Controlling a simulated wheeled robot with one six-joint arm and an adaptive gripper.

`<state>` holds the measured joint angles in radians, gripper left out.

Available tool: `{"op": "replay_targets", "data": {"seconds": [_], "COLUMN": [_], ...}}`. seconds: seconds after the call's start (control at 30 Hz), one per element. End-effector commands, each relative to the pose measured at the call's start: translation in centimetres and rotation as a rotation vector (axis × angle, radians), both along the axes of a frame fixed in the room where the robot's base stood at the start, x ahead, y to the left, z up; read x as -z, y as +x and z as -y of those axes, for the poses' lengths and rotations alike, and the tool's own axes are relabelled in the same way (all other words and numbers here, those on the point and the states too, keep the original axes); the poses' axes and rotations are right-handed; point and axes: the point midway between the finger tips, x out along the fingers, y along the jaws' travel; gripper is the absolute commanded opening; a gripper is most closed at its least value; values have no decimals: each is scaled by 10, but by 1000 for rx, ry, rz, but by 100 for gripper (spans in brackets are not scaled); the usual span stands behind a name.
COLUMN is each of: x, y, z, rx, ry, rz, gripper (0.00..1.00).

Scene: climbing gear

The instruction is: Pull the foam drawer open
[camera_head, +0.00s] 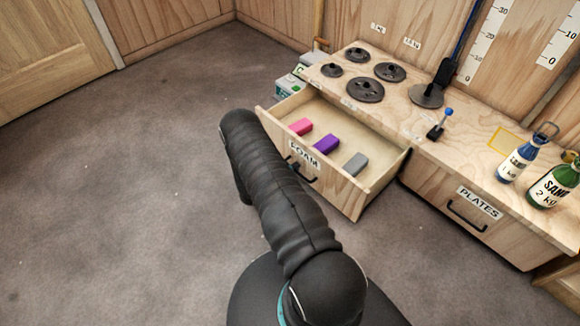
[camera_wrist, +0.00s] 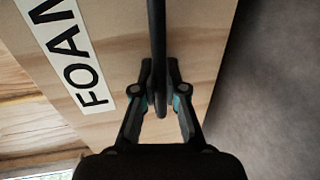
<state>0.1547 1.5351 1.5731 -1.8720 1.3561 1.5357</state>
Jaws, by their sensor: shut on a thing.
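The foam drawer (camera_head: 375,188) stands pulled out of the wooden bench in the head view, with its FOAM label on the front. Inside lie a pink block (camera_head: 301,127), a purple block (camera_head: 326,143) and a grey block (camera_head: 355,164). In the wrist view the drawer front (camera_wrist: 110,60) shows with its label at the left. My gripper (camera_wrist: 161,103) is shut on the dark drawer handle (camera_wrist: 158,40). In the head view my arm covers the left part of the drawer front and hides the gripper.
The PLATES drawer (camera_head: 455,205) beside it is closed. On the bench top stand several dark weight plates (camera_head: 366,89), a blue bottle (camera_head: 517,160) and a green SAND bottle (camera_head: 553,185). Boxes (camera_head: 289,86) sit at the bench's left end. The grey floor (camera_head: 120,190) at the left is clear.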

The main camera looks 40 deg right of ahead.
Motion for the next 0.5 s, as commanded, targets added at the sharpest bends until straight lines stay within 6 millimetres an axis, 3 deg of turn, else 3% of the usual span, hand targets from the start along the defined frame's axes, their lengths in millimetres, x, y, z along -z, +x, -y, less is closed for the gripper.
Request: {"op": "replay_targets", "data": {"seconds": [0.37, 0.4, 0.5], "x": [0, 0, 0], "y": [1, 1, 1], "z": [-1, -1, -1], "rx": [1, -1, -1], "ry": [1, 1, 1], "rz": [3, 2, 2], "gripper": [0, 16, 37]}}
